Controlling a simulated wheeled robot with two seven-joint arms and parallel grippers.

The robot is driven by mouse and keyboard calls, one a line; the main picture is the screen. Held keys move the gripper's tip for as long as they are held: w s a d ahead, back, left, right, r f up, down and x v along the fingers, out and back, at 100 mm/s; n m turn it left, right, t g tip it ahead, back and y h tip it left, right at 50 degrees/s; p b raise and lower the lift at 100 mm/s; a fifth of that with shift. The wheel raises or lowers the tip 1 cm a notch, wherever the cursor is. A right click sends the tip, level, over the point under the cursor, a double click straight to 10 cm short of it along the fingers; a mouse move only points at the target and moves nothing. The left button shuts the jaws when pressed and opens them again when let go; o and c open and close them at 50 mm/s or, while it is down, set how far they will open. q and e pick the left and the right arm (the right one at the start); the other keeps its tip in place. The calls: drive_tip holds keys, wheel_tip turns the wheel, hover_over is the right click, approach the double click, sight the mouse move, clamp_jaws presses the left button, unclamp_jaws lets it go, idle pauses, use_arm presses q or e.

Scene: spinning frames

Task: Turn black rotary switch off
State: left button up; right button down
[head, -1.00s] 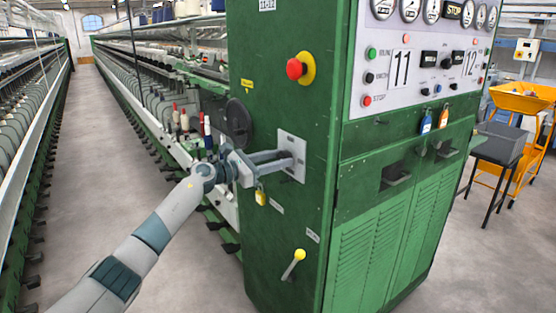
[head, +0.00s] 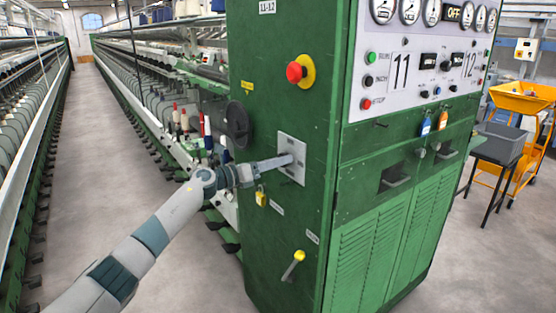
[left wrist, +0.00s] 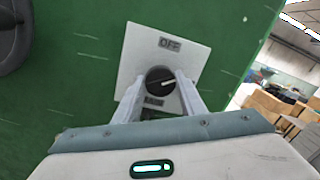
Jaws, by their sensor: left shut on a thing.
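The black rotary switch (left wrist: 158,80) is a round knob with a white pointer mark. It sits on a light square plate (left wrist: 130,62) on the green cabinet's side, and the plate also shows in the head view (head: 300,149). An OFF label (left wrist: 170,44) is on the plate above the knob in the left wrist view; the pointer faces right there. My left gripper (head: 288,160) reaches the plate. In the left wrist view its fingers (left wrist: 165,84) are shut on the knob, one on each side. In the head view the gripper hides the knob. My right gripper is not in view.
The green cabinet (head: 281,113) carries a red emergency button (head: 295,72), a yellow padlock (head: 261,198) and a yellow-knobbed lever (head: 294,264). Spinning frames line the aisle at left. The aisle floor (head: 105,170) is clear.

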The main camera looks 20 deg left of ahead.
use_arm(q)
drive_tip(key=shift+n+t+p, duration=0.5)
drive_tip(key=shift+n+p, duration=2.95)
drive_tip(key=shift+n, duration=2.45)
drive_tip(key=shift+f, duration=0.1)
drive_tip(key=o, duration=1.1)
drive_tip(key=shift+c, duration=0.2)
